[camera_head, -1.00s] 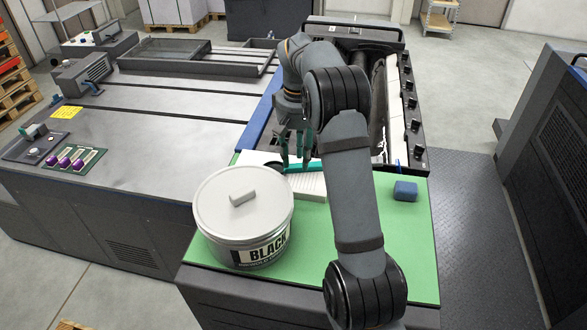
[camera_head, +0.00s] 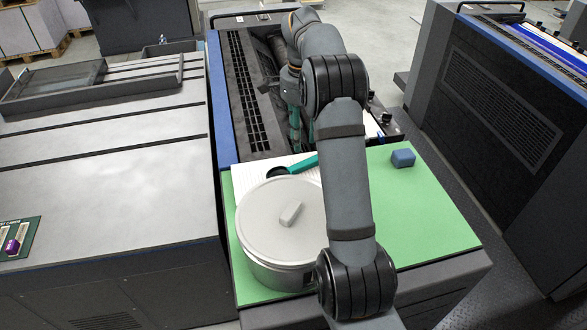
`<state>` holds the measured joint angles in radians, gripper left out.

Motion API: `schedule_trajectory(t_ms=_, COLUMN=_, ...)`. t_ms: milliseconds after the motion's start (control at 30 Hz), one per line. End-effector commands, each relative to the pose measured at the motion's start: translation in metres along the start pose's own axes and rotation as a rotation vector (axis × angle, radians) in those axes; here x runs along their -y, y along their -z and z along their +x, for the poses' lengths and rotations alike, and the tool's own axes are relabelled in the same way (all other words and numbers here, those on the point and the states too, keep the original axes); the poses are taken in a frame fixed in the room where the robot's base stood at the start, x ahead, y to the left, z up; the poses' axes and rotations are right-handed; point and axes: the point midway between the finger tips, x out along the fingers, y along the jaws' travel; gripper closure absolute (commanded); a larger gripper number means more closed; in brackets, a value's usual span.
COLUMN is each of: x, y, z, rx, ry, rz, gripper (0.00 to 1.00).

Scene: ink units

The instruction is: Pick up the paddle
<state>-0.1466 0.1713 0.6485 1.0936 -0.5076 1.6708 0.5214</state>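The paddle, with a teal handle (camera_head: 304,163) and a dark rounded end, lies on white sheets (camera_head: 248,178) on the green mat. Part of it is hidden behind my arm. My gripper (camera_head: 296,138), with teal fingers, points down and appears just behind the paddle, near the edge of the ink unit. My forearm crosses in front and the fingers overlap in this view, so their opening is unclear. I see nothing held between them.
A large lidded ink bucket (camera_head: 270,235) stands in front of the sheets, close to my arm. A blue block (camera_head: 402,158) sits on the green mat (camera_head: 425,215) at right, where the mat is mostly clear. The open ink unit (camera_head: 235,90) lies behind.

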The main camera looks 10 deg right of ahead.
Motion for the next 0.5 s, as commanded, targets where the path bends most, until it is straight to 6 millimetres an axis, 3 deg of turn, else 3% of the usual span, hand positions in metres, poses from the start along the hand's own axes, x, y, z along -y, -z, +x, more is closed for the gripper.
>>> schedule_trajectory(t_ms=167, x=-0.002, y=-0.001, z=0.002, rx=0.005, ry=-0.005, rz=0.160, gripper=0.66)
schedule_trajectory(t_ms=500, x=-0.002, y=-0.001, z=0.046, rx=0.006, ry=-0.005, rz=0.188, gripper=0.66)
